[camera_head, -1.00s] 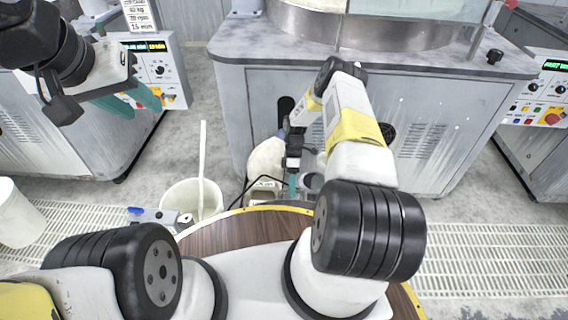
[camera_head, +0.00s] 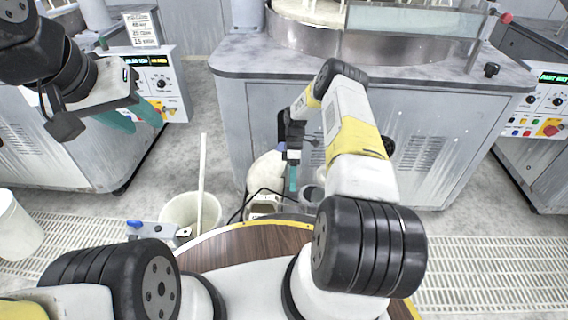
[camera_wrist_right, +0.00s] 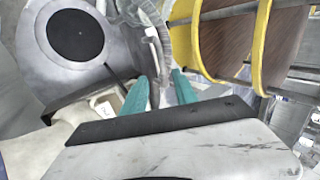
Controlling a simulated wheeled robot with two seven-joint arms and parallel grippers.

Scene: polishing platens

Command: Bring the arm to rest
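My right arm reaches forward and bends down, with its right gripper (camera_head: 292,178) hanging above the floor between the wooden-topped base and the middle machine. In the right wrist view the two teal fingers of the right gripper (camera_wrist_right: 160,92) stand apart with nothing between them. My left gripper (camera_head: 132,114) is at the upper left, in front of the left machine's control panel. Its teal fingers show with a gap between them and hold nothing that I can see.
The middle polishing machine (camera_head: 350,120) stands ahead, with another machine at each side. A pale container (camera_head: 266,172) and a cable lie close to the right gripper. A second bucket (camera_head: 16,228) is at the left edge.

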